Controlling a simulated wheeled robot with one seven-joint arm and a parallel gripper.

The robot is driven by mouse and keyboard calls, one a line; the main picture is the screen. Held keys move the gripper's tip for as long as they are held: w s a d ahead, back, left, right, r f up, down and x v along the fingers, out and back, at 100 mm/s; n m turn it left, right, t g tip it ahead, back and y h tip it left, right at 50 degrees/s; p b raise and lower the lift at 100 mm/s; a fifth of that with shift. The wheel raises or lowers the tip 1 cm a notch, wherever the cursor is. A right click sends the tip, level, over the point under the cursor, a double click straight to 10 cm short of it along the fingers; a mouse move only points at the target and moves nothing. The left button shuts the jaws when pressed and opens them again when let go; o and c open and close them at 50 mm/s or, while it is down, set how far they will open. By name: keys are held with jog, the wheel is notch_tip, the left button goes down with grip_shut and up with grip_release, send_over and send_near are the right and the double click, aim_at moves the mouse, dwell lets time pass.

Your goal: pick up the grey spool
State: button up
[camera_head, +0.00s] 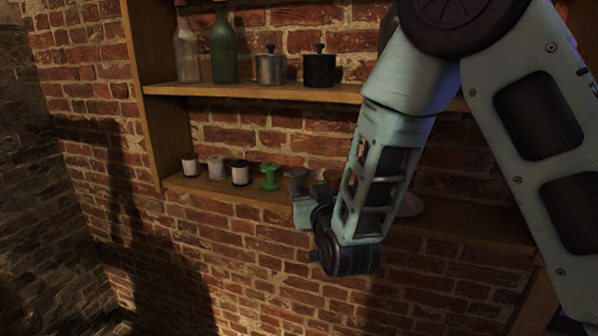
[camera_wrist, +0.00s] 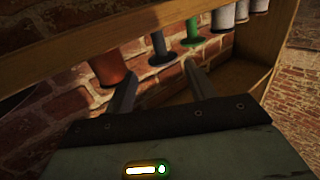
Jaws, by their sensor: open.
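The grey spool (camera_wrist: 159,48) stands on the lower shelf in the wrist view, beside the green spool (camera_wrist: 192,33). In the head view the grey spool (camera_head: 298,173) is just right of the green spool (camera_head: 269,177), its lower part hidden by my gripper (camera_head: 302,196). My gripper is open and empty. In the wrist view its two fingers (camera_wrist: 160,72) point towards the grey spool, which lies beyond the gap between the tips. I see no contact.
A reddish-brown cylinder (camera_wrist: 111,68) stands close beside the left finger in the wrist view. Several white-bodied jars (camera_head: 216,168) stand left of the green spool. The upper shelf (camera_head: 250,91) holds bottles (camera_head: 224,45) and lidded pots (camera_head: 319,68). A wooden side panel (camera_head: 160,110) bounds the left.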

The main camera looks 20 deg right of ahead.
aim_at(302, 180)
jog(key=w+p, duration=0.3)
jog(key=w, duration=0.3)
jog(key=shift+r+p, duration=0.1)
jog(key=shift+p, duration=0.2)
jog(key=shift+w, duration=0.4)
jog(key=c, duration=0.7)
